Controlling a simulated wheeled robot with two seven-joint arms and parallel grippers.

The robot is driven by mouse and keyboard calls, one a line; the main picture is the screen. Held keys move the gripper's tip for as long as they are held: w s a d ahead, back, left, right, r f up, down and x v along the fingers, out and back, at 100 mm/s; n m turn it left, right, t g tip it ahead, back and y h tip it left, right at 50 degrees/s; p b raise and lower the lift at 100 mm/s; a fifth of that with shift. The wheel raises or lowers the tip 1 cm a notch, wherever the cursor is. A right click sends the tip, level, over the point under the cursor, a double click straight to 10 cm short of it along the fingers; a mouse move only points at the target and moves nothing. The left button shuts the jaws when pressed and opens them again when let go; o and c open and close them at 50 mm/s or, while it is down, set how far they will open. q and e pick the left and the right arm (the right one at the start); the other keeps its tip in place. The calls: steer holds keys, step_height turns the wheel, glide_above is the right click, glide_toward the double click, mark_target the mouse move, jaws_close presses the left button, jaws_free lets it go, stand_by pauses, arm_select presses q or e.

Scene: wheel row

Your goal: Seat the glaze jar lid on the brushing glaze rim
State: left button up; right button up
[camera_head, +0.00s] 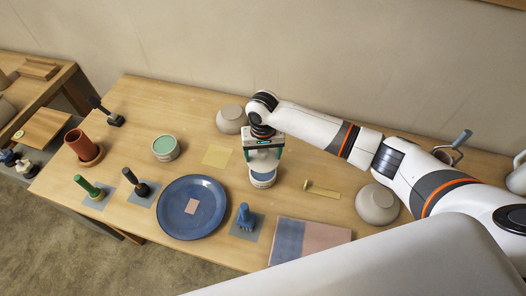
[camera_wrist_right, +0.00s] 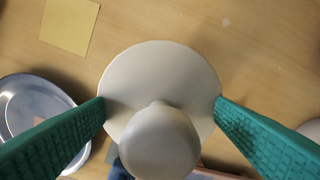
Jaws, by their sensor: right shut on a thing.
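The glaze jar lid (camera_wrist_right: 135,75), a cream disc with a round knob, is held between the green fingers of my right gripper (camera_wrist_right: 160,102). The fingers press on opposite edges of the disc. In the head view my right gripper (camera_head: 264,154) points down over a small white jar with blue glaze (camera_head: 263,176), and the lid is mostly hidden by the gripper. I cannot tell whether lid and jar touch; the lid covers that spot in the wrist view. A second jar with green glaze (camera_head: 166,148) stands open to the left. My left gripper is not in view.
A yellow square (camera_head: 217,156) and a blue plate (camera_head: 178,222) lie left of the blue jar. A blue-handled tool (camera_head: 245,215) stands in front. A wooden-handled tool (camera_head: 322,189) and grey round pot (camera_head: 377,204) are to the right; another grey pot (camera_head: 231,119) is behind.

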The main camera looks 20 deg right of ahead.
steer(key=shift+f, duration=1.6)
steer(key=shift+f+b, duration=0.35)
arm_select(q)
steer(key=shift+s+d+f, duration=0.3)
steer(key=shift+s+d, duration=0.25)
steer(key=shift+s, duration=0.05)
arm_select(e)
steer(key=shift+f, duration=0.1)
arm_select(q)
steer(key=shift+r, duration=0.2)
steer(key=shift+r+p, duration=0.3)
steer(key=shift+p, duration=0.2)
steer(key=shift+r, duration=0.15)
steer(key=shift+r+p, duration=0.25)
steer(key=shift+p, duration=0.15)
